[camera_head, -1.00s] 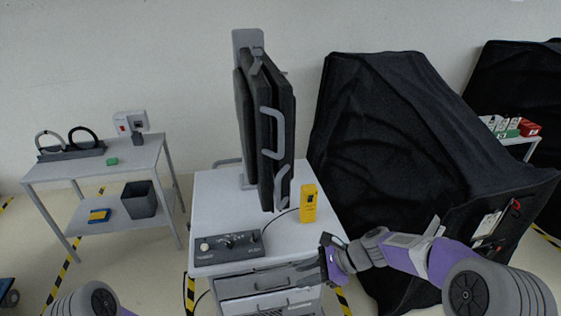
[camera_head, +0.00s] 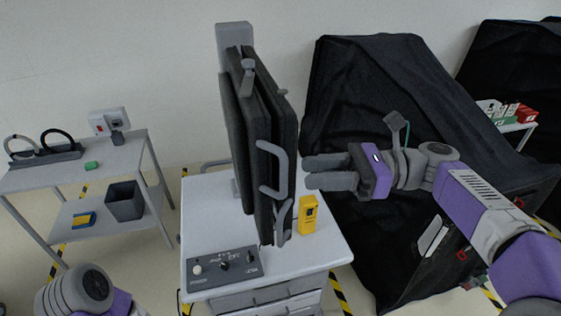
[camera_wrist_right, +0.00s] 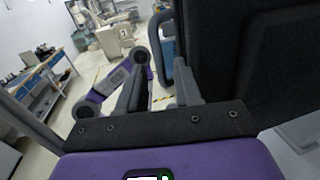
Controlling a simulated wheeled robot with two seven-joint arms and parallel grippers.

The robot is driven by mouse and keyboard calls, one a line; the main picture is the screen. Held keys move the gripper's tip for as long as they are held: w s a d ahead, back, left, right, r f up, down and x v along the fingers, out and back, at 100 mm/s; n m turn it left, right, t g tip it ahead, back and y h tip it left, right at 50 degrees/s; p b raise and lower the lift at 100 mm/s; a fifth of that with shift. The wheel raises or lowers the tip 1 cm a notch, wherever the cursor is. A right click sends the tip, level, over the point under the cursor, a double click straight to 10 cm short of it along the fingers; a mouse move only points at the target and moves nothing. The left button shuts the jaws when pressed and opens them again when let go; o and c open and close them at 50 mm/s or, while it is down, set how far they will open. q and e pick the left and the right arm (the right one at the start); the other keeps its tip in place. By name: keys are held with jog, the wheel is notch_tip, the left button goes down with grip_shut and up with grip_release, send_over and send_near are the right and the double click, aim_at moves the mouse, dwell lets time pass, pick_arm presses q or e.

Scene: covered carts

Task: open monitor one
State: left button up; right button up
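The monitor is a pair of dark upright panels (camera_head: 279,110) folded close together on a grey post (camera_head: 232,36) above a white cart (camera_head: 210,205). A grey C-shaped handle (camera_head: 263,166) is on the front panel's edge. My right gripper (camera_head: 308,172) is to the right of this handle, its fingers pointing left, apart from it. In the right wrist view the right gripper (camera_wrist_right: 158,92) has its two fingers spread with nothing between them. A dark panel (camera_wrist_right: 235,45) fills that view's right side. Only part of my left arm shows at bottom left; its gripper is out of view.
A control box (camera_head: 222,266) and a yellow device (camera_head: 308,215) stand on the cart top. A black-covered cart (camera_head: 350,80) is close behind my right arm. A grey side table (camera_head: 125,160) stands at left, with free floor between.

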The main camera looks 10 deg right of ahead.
aim_at(284, 176)
jog(key=a, duration=0.6)
jog(key=shift+w, duration=0.3)
jog(key=shift+c, duration=0.3)
grip_shut()
